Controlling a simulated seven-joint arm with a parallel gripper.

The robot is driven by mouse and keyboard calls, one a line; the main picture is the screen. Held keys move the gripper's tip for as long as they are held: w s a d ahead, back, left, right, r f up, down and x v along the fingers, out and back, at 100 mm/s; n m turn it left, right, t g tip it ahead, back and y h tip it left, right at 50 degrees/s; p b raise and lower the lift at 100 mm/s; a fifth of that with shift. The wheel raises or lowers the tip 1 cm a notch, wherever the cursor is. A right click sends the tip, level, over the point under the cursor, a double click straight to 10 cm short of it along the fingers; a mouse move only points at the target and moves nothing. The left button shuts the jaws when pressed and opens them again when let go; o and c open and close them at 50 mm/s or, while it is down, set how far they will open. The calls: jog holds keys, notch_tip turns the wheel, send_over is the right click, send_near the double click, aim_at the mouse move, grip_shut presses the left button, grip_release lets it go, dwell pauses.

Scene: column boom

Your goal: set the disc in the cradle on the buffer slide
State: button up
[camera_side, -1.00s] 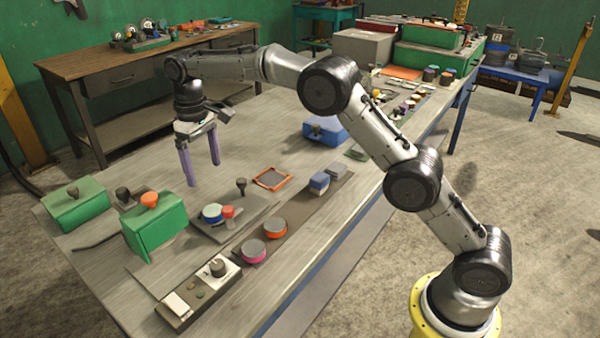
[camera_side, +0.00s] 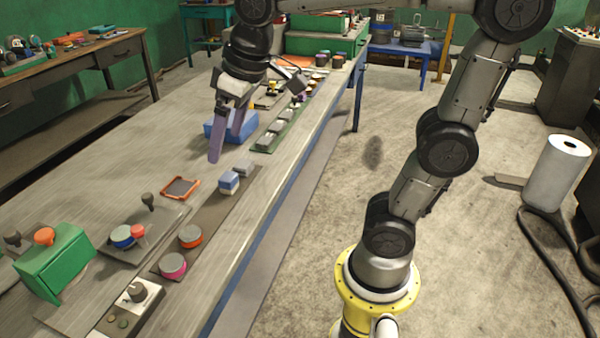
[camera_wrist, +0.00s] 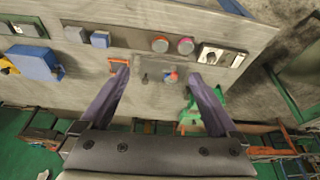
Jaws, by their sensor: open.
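A grey-topped orange disc (camera_side: 190,236) and a pink disc (camera_side: 173,265) sit on a dark strip (camera_side: 210,212) along the table's near edge. A blue disc (camera_side: 123,236) sits on a grey plate (camera_side: 160,228) beside a red knob; I cannot tell which disc is meant. Neither the cradle nor the buffer slide can be told for certain. My gripper (camera_side: 226,146) is open and empty above the table, in front of the blue bin. The wrist view shows its spread fingers (camera_wrist: 159,74), with the orange disc (camera_wrist: 160,44) and pink disc (camera_wrist: 185,46) beyond.
A blue block (camera_side: 229,182) and a grey block stand on the strip's far end. An orange square frame (camera_side: 180,188) lies left of them. A blue bin (camera_side: 218,127) stands behind my gripper. A green box (camera_side: 54,262) and a control box (camera_side: 130,308) are at the near left.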

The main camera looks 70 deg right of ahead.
jog(key=s+d+f+t, duration=0.1)
jog(key=s+f, duration=0.5)
jog(key=s, duration=0.6)
jog(key=shift+s+d+f+m+t, duration=0.15)
jog(key=shift+s+f+m+t, duration=0.05)
jog(key=shift+s+m+t, duration=0.1)
jog(key=shift+c, duration=0.2)
dwell(0.8)
